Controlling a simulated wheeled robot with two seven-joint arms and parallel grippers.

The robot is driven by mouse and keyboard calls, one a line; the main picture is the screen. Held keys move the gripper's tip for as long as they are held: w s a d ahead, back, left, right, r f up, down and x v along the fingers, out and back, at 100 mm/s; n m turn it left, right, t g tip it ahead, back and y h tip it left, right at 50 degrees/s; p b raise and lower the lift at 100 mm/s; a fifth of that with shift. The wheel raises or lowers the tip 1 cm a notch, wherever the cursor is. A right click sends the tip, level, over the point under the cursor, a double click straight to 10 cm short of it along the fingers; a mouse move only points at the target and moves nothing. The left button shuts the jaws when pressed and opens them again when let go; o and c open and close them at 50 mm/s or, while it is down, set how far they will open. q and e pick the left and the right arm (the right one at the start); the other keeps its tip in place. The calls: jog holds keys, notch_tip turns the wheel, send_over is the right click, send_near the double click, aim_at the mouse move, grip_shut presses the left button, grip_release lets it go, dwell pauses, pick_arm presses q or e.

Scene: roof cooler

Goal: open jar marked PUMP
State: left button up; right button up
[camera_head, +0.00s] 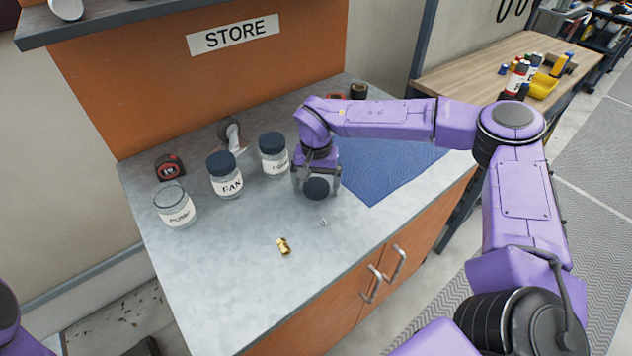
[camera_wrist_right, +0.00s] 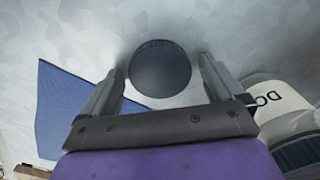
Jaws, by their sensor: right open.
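The jar marked PUMP (camera_head: 176,208) stands upright at the left end of the grey counter. It is clear glass, with no lid on its mouth. A round dark lid (camera_head: 317,188) shows at my right gripper (camera_head: 318,192), well right of the jar. In the right wrist view the lid (camera_wrist_right: 160,74) lies between the two spread fingers of my right gripper (camera_wrist_right: 160,85), with a gap at each side. I cannot tell whether the lid rests fully on the counter. My left gripper is not in view.
The jar marked FAN (camera_head: 226,176) and another dark-lidded jar (camera_head: 273,156) stand between the PUMP jar and my right gripper. A tape measure (camera_head: 169,167) lies behind. A brass fitting (camera_head: 284,246) lies in front. A blue cloth (camera_head: 392,165) lies right. The front-left counter is clear.

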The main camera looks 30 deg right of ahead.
aim_at(316, 186)
notch_tip(316, 186, up, 12)
jog(key=shift+r+b, duration=0.2)
jog(key=shift+b, duration=0.1)
